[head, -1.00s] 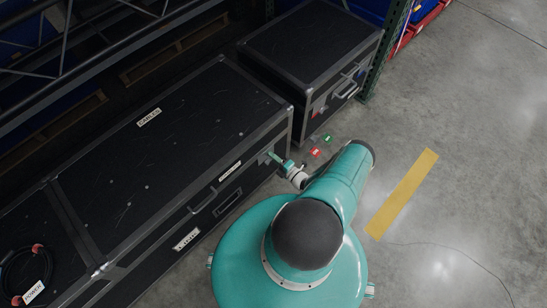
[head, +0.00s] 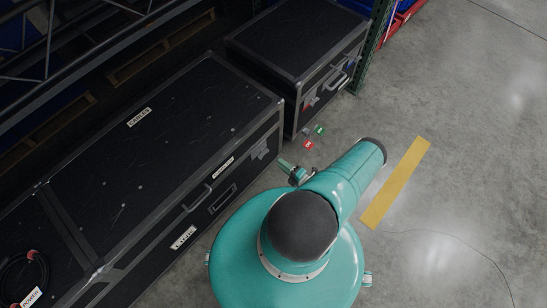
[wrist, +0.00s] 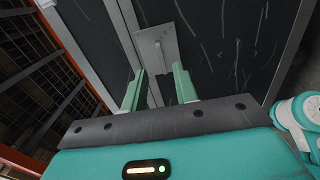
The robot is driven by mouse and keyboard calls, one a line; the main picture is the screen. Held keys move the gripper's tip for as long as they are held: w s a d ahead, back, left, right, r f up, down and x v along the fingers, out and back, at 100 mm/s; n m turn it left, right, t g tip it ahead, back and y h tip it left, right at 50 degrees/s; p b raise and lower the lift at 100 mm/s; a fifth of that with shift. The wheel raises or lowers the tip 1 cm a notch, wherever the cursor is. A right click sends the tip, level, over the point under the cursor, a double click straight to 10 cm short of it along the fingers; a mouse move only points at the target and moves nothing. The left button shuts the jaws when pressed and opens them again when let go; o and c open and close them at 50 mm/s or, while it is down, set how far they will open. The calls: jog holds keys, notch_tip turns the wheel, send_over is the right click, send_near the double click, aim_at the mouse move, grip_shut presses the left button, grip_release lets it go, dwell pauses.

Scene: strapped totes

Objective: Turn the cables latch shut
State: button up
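The black case with the CABLES label (head: 139,117) stands along the left, its lid down. Its grey latch (head: 260,150) is on the front face near the right corner; it also shows in the wrist view as a pale metal plate (wrist: 157,47) just beyond my fingertips. I cannot tell from these frames whether the latch is turned shut. My gripper (head: 282,164) is a short way out from the latch. In the wrist view its two green fingers (wrist: 159,72) are apart with nothing between them.
A second black case (head: 297,45) stands beyond, beside a green rack post (head: 373,48). A red tag (head: 308,146) and a green tag (head: 320,130) are near its foot. A coiled cable (head: 22,275) lies at lower left. The concrete floor right is open, with a yellow stripe (head: 396,183).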

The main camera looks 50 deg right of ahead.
jog(key=s, duration=0.3)
jog(key=shift+s, duration=0.4)
